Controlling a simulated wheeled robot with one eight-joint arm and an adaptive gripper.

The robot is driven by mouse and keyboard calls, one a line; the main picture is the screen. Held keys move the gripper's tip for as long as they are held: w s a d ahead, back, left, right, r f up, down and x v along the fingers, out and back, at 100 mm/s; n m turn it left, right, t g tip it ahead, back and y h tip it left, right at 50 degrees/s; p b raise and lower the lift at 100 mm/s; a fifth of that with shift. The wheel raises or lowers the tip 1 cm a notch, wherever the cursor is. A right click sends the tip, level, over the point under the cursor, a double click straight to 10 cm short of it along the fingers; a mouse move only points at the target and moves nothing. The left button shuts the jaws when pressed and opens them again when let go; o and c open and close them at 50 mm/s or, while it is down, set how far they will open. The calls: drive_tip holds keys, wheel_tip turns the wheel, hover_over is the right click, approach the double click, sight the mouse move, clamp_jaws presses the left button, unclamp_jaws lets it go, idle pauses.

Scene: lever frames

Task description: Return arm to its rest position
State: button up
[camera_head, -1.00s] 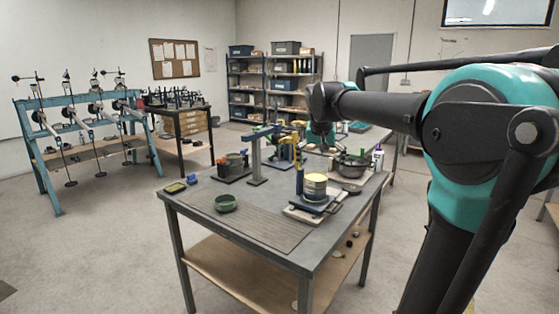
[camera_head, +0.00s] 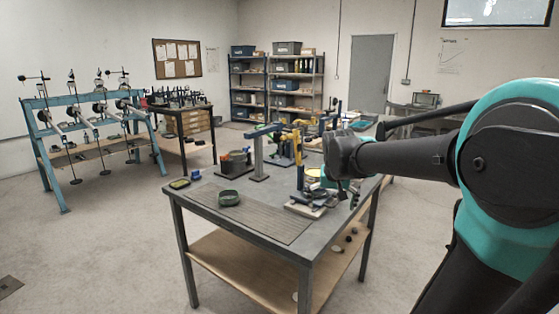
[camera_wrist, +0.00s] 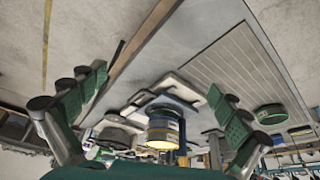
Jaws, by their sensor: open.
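My arm reaches in from the right of the head view, with its dark forearm running left over the right side of the grey workbench (camera_head: 270,232). My gripper hangs below the wrist there and is mostly hidden by the arm. In the wrist view my gripper (camera_wrist: 158,84) is open, with its green-padded fingers wide apart and nothing between the pads. A yellow and grey can (camera_wrist: 166,126) stands on a dark blue platform (camera_wrist: 170,103), seen beyond the gripper. In the head view the can is largely covered by my wrist.
A green bowl (camera_head: 229,198) sits on the bench's ribbed mat (camera_head: 262,214), left of my gripper. A blue lever frame (camera_head: 62,150) and shelves (camera_head: 268,88) are farther back.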

drive_tip(key=s+d+f+n, duration=0.1)
drive_tip(key=s+d+f, duration=0.1)
drive_tip(key=s+f, duration=1.6)
drive_tip(key=shift+s+d+f+n+y, duration=0.25)
drive_tip(key=shift+s+n+y, duration=0.05)
drive_tip(key=shift+s+n, duration=0.15)
